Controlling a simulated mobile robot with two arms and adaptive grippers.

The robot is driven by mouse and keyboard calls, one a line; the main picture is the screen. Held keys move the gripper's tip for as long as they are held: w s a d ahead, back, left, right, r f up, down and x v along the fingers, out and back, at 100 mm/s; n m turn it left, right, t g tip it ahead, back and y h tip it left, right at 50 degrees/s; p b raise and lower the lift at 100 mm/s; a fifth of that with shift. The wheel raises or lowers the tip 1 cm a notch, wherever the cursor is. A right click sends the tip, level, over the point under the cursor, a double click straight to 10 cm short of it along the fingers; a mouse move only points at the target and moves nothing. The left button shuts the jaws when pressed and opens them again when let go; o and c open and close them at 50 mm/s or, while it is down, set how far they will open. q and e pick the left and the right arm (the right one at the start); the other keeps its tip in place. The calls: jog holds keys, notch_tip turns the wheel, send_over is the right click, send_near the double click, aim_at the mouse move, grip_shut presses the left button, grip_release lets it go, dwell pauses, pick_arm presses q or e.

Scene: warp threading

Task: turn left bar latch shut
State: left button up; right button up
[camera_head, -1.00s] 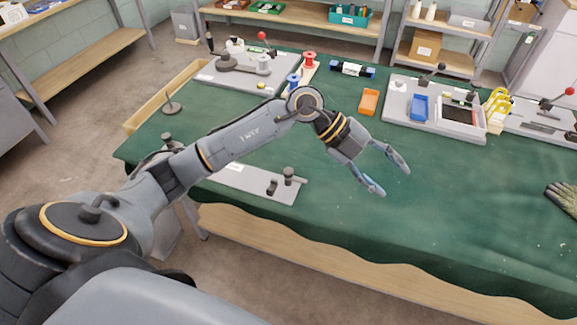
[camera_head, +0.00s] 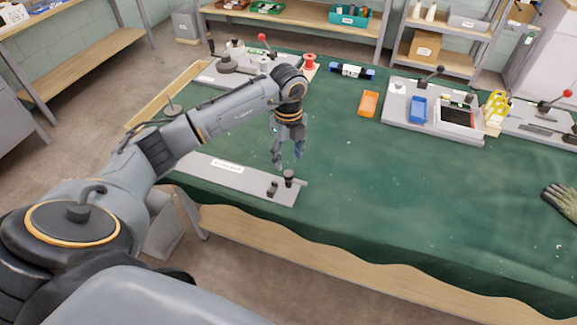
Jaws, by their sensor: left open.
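A long grey bar plate (camera_head: 240,181) with a white label lies along the front left edge of the green-covered table. At its right end stand a dark upright knob (camera_head: 289,177) and a small dark block (camera_head: 272,188), apart from each other; I cannot tell which part is the latch or how it is turned. My left gripper (camera_head: 288,160) points down just behind and above the knob, with its fingers apart and nothing between them. Whether a finger touches the knob is not clear. My right gripper is not in view.
An orange tray (camera_head: 369,103) and a grey fixture board (camera_head: 398,111) with a blue tray (camera_head: 417,109) stand at the back right. A red spool (camera_head: 309,61) is behind my left arm. A glove (camera_head: 562,199) lies at the right edge. The table's middle is clear.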

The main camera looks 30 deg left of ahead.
aim_at(289, 173)
pick_arm(q)
notch_tip(289, 173, down, 6)
jog(key=shift+r+p, duration=0.15)
jog(key=shift+p, duration=0.2)
grip_shut()
